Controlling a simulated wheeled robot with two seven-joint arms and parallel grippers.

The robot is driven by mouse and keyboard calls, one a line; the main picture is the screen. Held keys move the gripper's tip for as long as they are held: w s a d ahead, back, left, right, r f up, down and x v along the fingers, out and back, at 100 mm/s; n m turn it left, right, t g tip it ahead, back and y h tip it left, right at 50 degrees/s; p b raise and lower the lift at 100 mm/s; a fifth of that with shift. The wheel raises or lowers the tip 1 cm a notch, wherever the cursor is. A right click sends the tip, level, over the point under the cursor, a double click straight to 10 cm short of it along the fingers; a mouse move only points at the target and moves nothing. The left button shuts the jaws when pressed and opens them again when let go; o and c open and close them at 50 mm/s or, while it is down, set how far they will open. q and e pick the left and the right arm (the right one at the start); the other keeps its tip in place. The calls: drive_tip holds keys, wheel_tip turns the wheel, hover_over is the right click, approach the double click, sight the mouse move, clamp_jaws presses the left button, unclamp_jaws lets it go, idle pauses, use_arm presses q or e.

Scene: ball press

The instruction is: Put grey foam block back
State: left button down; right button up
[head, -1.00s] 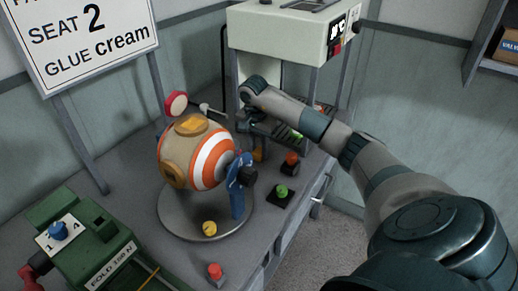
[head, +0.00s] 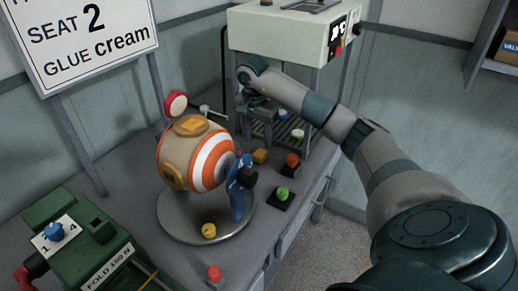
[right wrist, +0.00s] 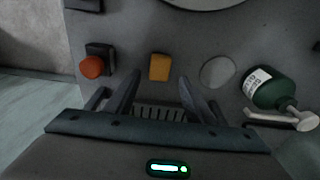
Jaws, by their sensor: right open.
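I cannot pick out a grey foam block in either view. A small yellow-orange block (head: 260,156) lies on the bench between the ball and the cream press. It also shows in the right wrist view (right wrist: 159,67), just beyond my fingertips and apart from them. My right gripper (right wrist: 158,86) is open, with nothing visible between its fingers. In the head view my right gripper (head: 258,126) is below the press head, behind the yellow block. A flat grey round patch (right wrist: 217,71) lies right of the block in the wrist view. My left gripper is out of view.
The striped ball (head: 197,153) sits on a round grey plate (head: 180,228). A red button (head: 292,160) and a green button (head: 283,193) stand near the bench edge. A green bottle (right wrist: 268,90) is right of my gripper. The cream press (head: 280,32) stands behind.

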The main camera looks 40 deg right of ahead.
sight(257, 156)
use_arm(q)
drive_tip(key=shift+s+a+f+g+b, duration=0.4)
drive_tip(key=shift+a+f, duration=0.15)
use_arm(e)
wheel_tip(257, 156, up, 6)
drive_tip(key=shift+a, duration=0.4)
